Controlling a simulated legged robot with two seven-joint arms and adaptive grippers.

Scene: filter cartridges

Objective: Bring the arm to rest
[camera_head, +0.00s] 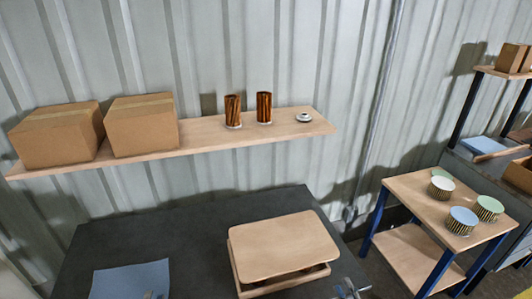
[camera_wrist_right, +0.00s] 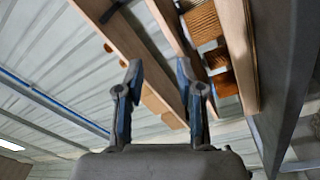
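My right gripper (camera_wrist_right: 160,78) is open in the right wrist view, with nothing between its two fingers. A small part of it (camera_head: 354,289) shows at the bottom edge of the head view, right of the wooden tray. Only a tip of my left gripper (camera_head: 150,295) shows at the bottom edge, over the blue mat (camera_head: 130,280); its opening is hidden. Two brown pleated cartridges (camera_head: 233,110) (camera_head: 264,107) stand upright on the wall shelf (camera_head: 200,134). Several short pleated cartridges with blue (camera_head: 462,218), green (camera_head: 488,207) and white (camera_head: 441,186) tops stand on the side table.
Two cardboard boxes (camera_head: 58,137) (camera_head: 143,126) and a small white disc (camera_head: 304,117) sit on the shelf. A wooden tray (camera_head: 283,245) lies on the dark table (camera_head: 190,222). The blue-legged side table (camera_head: 411,196) stands right of it. A rack (camera_head: 487,70) is at far right.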

